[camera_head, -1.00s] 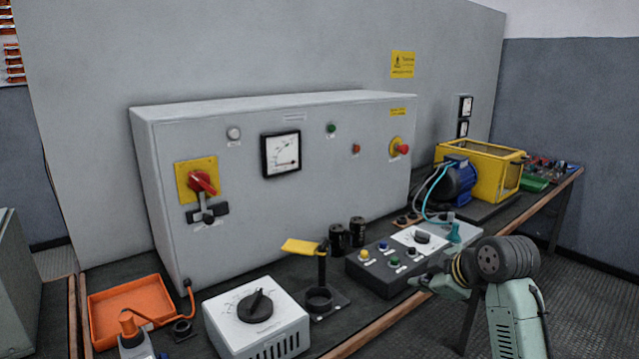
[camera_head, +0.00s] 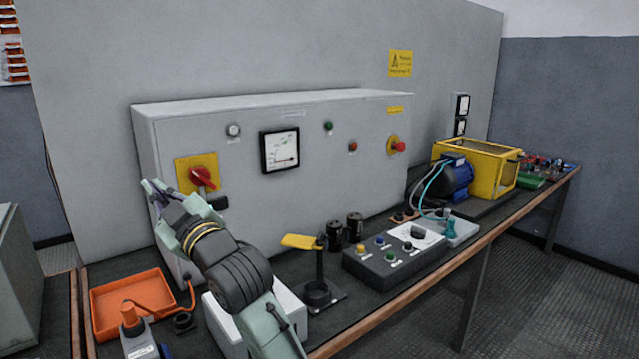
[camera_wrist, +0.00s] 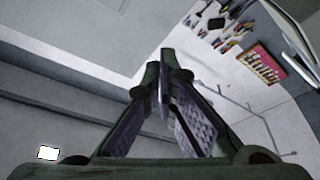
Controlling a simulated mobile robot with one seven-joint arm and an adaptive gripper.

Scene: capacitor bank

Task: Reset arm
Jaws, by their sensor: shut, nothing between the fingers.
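My gripper (camera_head: 152,190) is raised in front of the left part of the grey cabinet (camera_head: 330,180), near the red rotary switch (camera_head: 201,179) on its yellow plate. The gripper covers part of that plate's lower area and the cabinet's left edge. In the wrist view the two fingers of my gripper (camera_wrist: 158,75) meet at their tips with nothing between them. My arm hides much of the white dial box (camera_head: 290,318) on the bench.
An orange tray (camera_head: 100,312) lies at the bench's left. A yellow-flagged stand (camera_head: 318,290), black cylinders (camera_head: 355,228), a button box (camera_head: 385,268) and a blue motor (camera_head: 456,180) stand along the bench. The floor (camera_head: 540,310) at right is clear.

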